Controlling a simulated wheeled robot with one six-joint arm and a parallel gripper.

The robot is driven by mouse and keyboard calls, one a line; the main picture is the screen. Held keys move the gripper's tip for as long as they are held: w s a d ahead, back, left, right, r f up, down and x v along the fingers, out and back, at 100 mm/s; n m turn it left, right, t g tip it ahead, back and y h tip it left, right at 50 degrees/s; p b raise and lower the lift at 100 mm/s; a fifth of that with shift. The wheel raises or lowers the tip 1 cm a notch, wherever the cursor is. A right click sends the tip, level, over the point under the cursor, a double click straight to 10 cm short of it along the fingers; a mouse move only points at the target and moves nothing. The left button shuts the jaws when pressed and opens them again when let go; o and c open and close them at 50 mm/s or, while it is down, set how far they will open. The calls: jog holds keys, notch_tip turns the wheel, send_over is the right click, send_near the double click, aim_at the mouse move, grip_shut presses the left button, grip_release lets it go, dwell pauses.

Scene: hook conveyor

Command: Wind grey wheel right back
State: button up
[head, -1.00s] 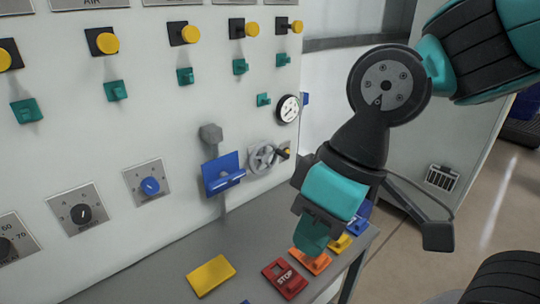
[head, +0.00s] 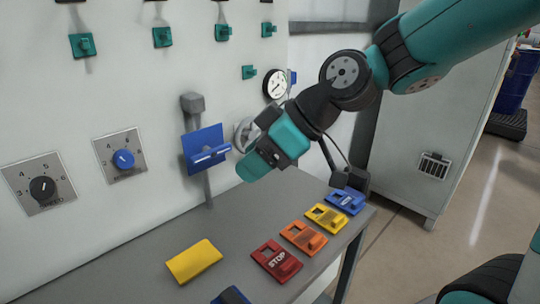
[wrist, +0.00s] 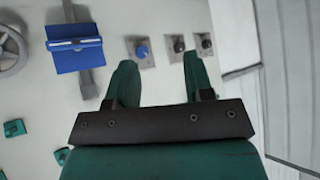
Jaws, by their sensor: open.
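The grey wheel (head: 243,131) is mounted on the light panel (head: 60,110), right of the blue bracket. In the head view my gripper hides most of it; only its left rim shows. In the wrist view the wheel (wrist: 10,48) is cut off at the upper left edge, with its rim and spokes visible. My gripper (wrist: 160,82) is open and empty, its two teal fingers apart and pointing toward the panel. In the head view my gripper (head: 250,168) is in front of the panel, just below and right of the wheel, and does not visibly hold it.
A blue bracket (head: 205,150) juts from the panel beside the wheel. A gauge (head: 275,84) sits above. A grey table (head: 215,225) below carries yellow, red, orange and blue tags. Blue (head: 123,159) and black (head: 42,188) knobs are left. Floor is open at right.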

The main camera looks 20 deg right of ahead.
jog(key=w+d+f+n+t+y+b, duration=0.1)
jog(key=w+d+f+t+b, duration=0.3)
jog(key=w+d+f+b, duration=0.4)
jog(key=w+d+f+n+t+h+b, duration=0.1)
jog(key=w+d+f+t+h+b, duration=0.1)
jog(key=w+d+t+b, duration=0.45)
jog(key=w+d+f+t+h+b, duration=0.1)
jog(key=w+d+f+t, duration=0.2)
jog(key=d, duration=0.7)
jog(key=shift+g, duration=0.45)
jog(key=p+x, duration=0.4)
jog(key=x, duration=1.3)
jog(key=shift+w+a+r, duration=0.15)
jog(key=shift+a+r, duration=0.05)
jog(key=shift+a, duration=0.1)
grip_shut()
